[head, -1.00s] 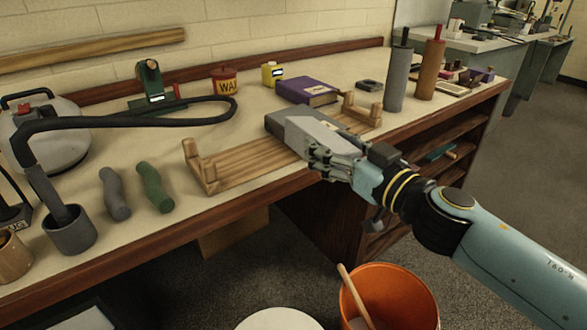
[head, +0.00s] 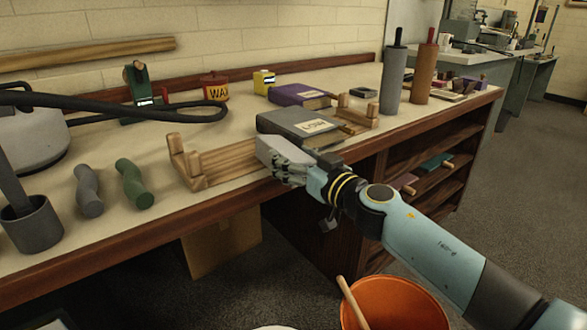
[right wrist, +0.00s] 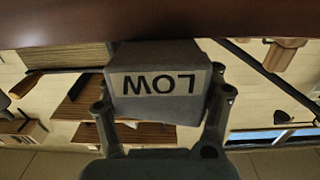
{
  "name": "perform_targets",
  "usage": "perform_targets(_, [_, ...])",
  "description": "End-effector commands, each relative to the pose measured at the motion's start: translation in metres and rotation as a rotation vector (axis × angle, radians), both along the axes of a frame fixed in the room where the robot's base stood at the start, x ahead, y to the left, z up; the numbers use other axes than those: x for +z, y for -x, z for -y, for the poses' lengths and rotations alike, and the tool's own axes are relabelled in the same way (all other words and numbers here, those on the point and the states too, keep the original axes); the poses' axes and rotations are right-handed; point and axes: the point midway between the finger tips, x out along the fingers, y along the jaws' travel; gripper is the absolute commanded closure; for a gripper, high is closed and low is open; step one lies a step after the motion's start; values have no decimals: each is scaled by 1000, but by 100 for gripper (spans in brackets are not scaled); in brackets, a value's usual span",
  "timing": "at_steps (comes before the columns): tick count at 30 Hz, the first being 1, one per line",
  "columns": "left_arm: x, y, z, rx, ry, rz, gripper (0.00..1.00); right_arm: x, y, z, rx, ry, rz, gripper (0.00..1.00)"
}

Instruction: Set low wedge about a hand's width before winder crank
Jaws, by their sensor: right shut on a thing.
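The low wedge (head: 272,150) is a pale grey block at the front of the bench in the head view. In the right wrist view the wedge (right wrist: 155,55) shows its label "LOW" upside down. My right gripper (head: 284,172) is shut on it; in the wrist view its fingers (right wrist: 162,100) lie along both sides. The wedge is beside the right part of a slatted wooden cradle (head: 225,160); I cannot tell whether it touches it. A green device (head: 138,95) with a wooden-topped post stands at the back; I cannot make out a winder crank for sure. My left gripper is not in view.
A grey labelled book (head: 300,126) lies just behind the wedge, with a purple book (head: 298,95) beyond. Two rollers (head: 393,80) stand to the right. A black hose (head: 150,108) crosses the left, near green and grey grips (head: 133,183). Bare bench top lies around the grips.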

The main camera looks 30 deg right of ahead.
Motion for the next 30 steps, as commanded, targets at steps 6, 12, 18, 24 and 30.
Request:
perform_targets(6, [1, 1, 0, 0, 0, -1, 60, 4, -1, 0, 0, 1, 4, 72])
perform_targets(12, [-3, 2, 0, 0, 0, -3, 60, -2, 0, 0, 0, 2, 3, 32])
perform_targets(18, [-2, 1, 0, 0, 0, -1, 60, -1, 0, 0, 0, 2, 3, 8])
perform_targets(24, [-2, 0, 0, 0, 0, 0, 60, -2, 0, 0, 0, 1, 3, 8])
perform_targets(30, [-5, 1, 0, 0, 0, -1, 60, -2, 0, 0, 0, 2, 3, 8])
